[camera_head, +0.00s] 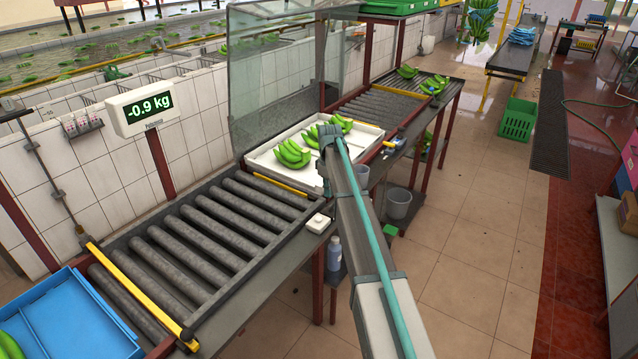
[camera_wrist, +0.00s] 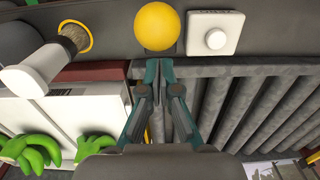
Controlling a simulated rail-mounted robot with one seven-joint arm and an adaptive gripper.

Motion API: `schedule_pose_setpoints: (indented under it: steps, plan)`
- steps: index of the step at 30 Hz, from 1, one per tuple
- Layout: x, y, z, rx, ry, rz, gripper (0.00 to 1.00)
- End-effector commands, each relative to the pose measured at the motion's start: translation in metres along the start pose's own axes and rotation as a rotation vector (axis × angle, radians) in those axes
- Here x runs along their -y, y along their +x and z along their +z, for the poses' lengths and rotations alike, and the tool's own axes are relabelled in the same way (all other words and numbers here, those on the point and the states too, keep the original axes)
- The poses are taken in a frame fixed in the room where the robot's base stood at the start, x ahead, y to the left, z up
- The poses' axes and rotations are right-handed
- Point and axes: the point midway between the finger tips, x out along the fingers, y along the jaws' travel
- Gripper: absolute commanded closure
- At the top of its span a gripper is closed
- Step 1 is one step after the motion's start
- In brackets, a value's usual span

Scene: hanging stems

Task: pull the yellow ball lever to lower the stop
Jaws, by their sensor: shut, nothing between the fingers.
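The yellow ball (camera_wrist: 157,26) of the lever shows at the top centre of the wrist view, against a dark grey rail. My gripper (camera_wrist: 160,67) is shut and empty, its two fingertips together just below the ball in the picture. I cannot tell whether they touch it. In the head view the ball and my fingers are not visible; my arm covers that area. A yellow bar (camera_head: 281,184) lies across the far end of the rollers, before the white tray. Another yellow bar (camera_head: 135,292) crosses the near end. Which one is the stop is unclear.
A white box with a round button (camera_wrist: 214,36) sits right of the ball; it also shows in the head view (camera_head: 318,223). Rollers (camera_head: 215,225) run beside it. A white tray (camera_head: 262,158) holds green bananas (camera_head: 291,155). A scale display (camera_head: 149,108) reads -0.9 kg.

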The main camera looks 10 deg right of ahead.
Motion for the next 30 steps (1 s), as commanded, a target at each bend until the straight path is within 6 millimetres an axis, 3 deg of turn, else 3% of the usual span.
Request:
schedule_pose_setpoints:
  steps: [21, 30]
  plan:
    - [0.000, -0.080, 0.000, -0.001, 0.000, 0.001, 1.00]
    - [0.000, -0.084, 0.000, 0.000, 0.000, 0.000, 1.00]
